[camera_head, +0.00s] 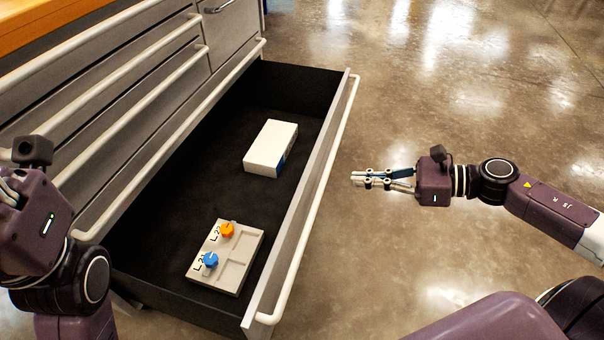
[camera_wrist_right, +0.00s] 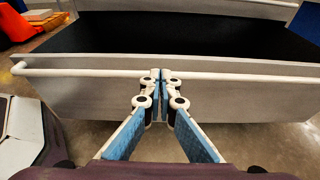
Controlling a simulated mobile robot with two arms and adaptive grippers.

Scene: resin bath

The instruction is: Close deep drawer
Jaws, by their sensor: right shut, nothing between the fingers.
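The deep drawer (camera_head: 205,195) is pulled far out of the grey cabinet, with a black interior and a light grey front panel. Its long white bar handle (camera_head: 318,205) runs along the front. In the right wrist view the drawer front (camera_wrist_right: 90,93) and handle (camera_wrist_right: 225,75) lie straight ahead of the fingers. My right gripper (camera_head: 354,179) is shut and empty, pointing at the drawer front from outside; in the head view a gap shows between it and the handle.
Inside the drawer lie a white box (camera_head: 270,146) and a grey tray (camera_head: 235,275) with an orange knob (camera_head: 227,230) and a blue knob (camera_head: 210,260). Shut drawers (camera_head: 110,95) with white handles are above, under a wooden top (camera_head: 40,22). The floor (camera_head: 450,100) on the right is clear.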

